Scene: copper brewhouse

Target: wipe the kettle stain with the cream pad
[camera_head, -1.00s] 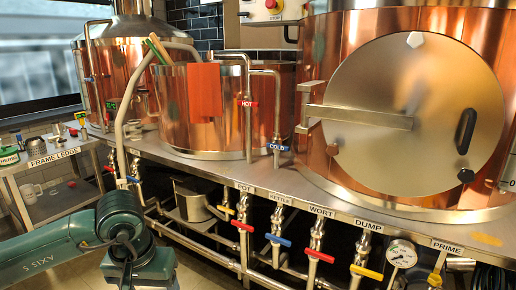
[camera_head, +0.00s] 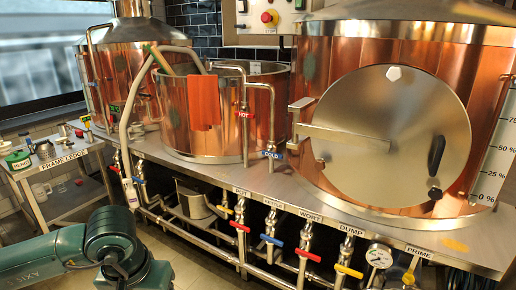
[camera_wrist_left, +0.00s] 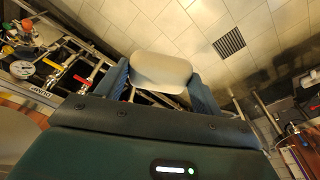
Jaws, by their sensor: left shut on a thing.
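A cream pad (camera_wrist_left: 160,68) sits between the blue fingers of my left gripper (camera_wrist_left: 160,80), which is shut on it, above the tiled floor in the left wrist view. In the head view my left arm comes in at the lower left, and its gripper and the pad are out of frame. The large copper kettle (camera_head: 283,120) with a round steel door stands at the right. A dull grey-green patch (camera_head: 308,67), which looks like a stain, shows on its copper left of the door. The pad is well away from it. My right gripper is not in view.
A steel ledge with labels (camera_head: 270,182) runs under the copper vessels, with pipes and coloured valves below its front. A small side table (camera_head: 40,178) stands left. A floor drain (camera_wrist_left: 229,41) shows in the wrist view.

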